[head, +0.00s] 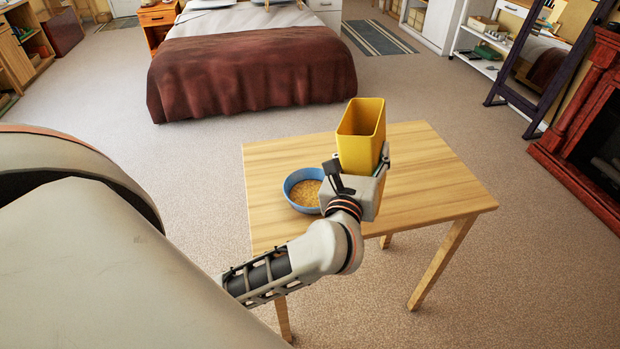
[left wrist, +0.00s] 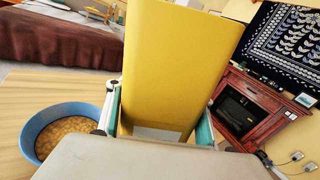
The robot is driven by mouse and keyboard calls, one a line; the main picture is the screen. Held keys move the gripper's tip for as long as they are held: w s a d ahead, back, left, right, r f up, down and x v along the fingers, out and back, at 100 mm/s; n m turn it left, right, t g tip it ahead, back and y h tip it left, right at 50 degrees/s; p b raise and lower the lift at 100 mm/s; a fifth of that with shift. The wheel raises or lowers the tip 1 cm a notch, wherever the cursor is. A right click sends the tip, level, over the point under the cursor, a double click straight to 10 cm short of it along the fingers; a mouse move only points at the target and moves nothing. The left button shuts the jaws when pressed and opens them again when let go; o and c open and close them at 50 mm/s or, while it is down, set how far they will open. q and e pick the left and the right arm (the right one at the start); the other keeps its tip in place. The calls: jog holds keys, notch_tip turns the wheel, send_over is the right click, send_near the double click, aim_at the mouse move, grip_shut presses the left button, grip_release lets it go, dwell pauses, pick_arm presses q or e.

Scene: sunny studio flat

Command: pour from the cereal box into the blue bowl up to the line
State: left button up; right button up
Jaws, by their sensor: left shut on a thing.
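The yellow cereal box (head: 361,147) is open at the top and close to upright above the wooden table (head: 433,181). My left gripper (head: 358,172) is shut on it. The box also fills the middle of the left wrist view (left wrist: 180,65), between the two fingers. The blue bowl (head: 302,184) stands on the table just left of the gripper, partly hidden by it. It holds orange-brown cereal, also visible in the left wrist view (left wrist: 62,132). I cannot make out the line in the bowl. The inside of the box looks empty as far as I can see. My right gripper is not in view.
The table top is bare to the right of the box. A bed (head: 250,70) with a dark red cover stands behind the table. A red fireplace (head: 588,130) and a dark leaning frame (head: 545,70) stand at the right. Carpet around the table is clear.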

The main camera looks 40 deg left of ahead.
pick_arm(q)
jog(key=shift+s+a+m+p, duration=0.25)
jog(key=shift+a+m+p, duration=0.45)
jog(key=shift+m, duration=0.2)
jog(key=shift+c, duration=0.2)
jog(key=shift+f, duration=0.2)
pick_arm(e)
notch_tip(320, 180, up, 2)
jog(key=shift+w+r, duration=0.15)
pick_arm(q)
jog(key=shift+w+d+r+p, duration=0.3)
jog(key=shift+d+r+p, duration=0.2)
jog(key=shift+d+r, duration=0.4)
jog(key=shift+w+d+r+p, duration=0.4)
jog(key=shift+d+r, duration=0.35)
jog(key=shift+d, duration=0.3)
jog(key=shift+w+d+r+p, duration=0.25)
jog(key=shift+d+r+p, duration=0.3)
jog(key=shift+d+r, duration=0.35)
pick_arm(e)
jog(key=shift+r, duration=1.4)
pick_arm(q)
jog(key=shift+f, duration=0.1)
